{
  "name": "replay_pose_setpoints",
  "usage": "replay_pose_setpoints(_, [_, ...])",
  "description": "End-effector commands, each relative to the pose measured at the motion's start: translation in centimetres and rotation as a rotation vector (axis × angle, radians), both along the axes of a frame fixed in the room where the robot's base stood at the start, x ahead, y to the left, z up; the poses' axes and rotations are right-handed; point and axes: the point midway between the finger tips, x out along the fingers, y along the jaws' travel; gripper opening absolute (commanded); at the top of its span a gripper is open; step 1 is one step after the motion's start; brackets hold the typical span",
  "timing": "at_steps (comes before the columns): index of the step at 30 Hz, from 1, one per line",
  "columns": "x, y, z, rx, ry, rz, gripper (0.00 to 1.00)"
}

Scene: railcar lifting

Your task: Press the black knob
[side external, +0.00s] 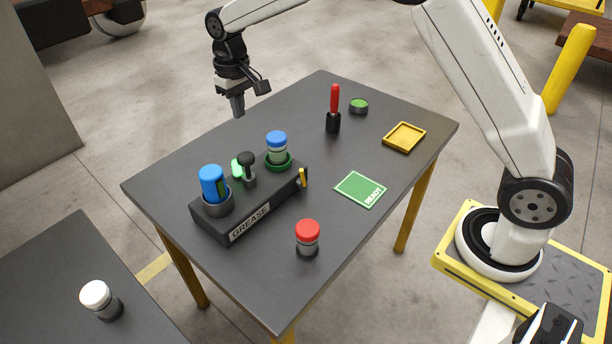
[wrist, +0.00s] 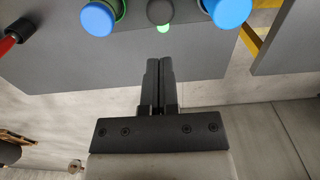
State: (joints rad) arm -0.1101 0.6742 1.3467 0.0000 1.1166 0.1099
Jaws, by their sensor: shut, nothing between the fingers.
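The black knob (side external: 247,160) stands upright on a short stem in the middle of the dark GREASE block (side external: 251,222). In the wrist view the knob (wrist: 160,12) shows at the top edge, in line with my fingers and ahead of them. A green light (side external: 237,168) glows beside it, on the far side. My gripper (side external: 238,106) is shut and empty, pointing down by the table's far left edge. It is apart from the knob. In the wrist view my gripper (wrist: 159,64) has its fingers together.
Blue-capped jars (side external: 213,184) (side external: 277,147) stand in holders on either side of the knob. A red-capped jar (side external: 307,238), a red-handled tool (side external: 334,110), a green READY card (side external: 360,189) and a yellow tray (side external: 404,137) are on the table.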

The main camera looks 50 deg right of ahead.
Motion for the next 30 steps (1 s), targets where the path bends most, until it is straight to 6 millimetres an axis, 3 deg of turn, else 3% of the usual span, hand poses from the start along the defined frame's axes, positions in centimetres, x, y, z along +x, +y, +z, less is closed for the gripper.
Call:
replay_pose_setpoints(16, [0.0,0.0,0.1,0.000,0.000,0.000,0.00])
replay_pose_setpoints(25, [0.3,0.2,3.1,0.000,0.001,0.000,0.00])
replay_pose_setpoints(30, [0.2,0.2,3.3,0.000,0.004,0.000,0.00])
